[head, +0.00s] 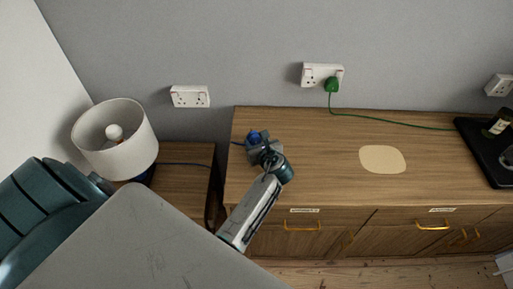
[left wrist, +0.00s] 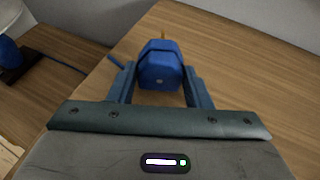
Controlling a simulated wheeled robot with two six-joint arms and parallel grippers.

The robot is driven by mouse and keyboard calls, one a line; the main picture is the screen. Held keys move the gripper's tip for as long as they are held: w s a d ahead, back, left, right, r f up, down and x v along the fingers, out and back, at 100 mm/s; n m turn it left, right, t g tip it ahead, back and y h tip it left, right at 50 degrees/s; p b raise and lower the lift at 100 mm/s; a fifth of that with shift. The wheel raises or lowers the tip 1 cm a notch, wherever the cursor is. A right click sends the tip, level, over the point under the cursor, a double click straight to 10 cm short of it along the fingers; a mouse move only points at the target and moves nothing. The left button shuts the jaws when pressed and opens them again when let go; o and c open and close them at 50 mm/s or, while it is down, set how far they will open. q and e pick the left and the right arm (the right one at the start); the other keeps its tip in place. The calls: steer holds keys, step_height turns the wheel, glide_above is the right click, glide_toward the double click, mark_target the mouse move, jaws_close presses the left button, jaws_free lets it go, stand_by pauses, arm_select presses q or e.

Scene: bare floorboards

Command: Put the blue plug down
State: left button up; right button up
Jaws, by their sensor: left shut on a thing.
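The blue plug (head: 254,137) is held by my left gripper (head: 259,144) over the left end of the wooden sideboard (head: 320,137). In the left wrist view the blue plug (left wrist: 160,65) sits between the two fingers of the left gripper (left wrist: 160,84), with a brass pin showing at its far end. A dark blue cord runs from it toward the left. I cannot tell whether the plug touches the sideboard top. My right gripper is not in view.
A lamp (head: 116,140) stands on a lower bedside table (head: 184,181) at left. A double socket (head: 190,96) is empty; another socket (head: 313,74) holds a green plug (head: 331,85). A beige mat (head: 382,159) and a black tray (head: 476,143) are on the sideboard.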

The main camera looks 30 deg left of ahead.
arm_select(q)
steer(key=shift+r, duration=0.1)
steer(key=shift+f, duration=0.55)
steer(key=o, duration=1.2)
steer(key=shift+r, duration=0.1)
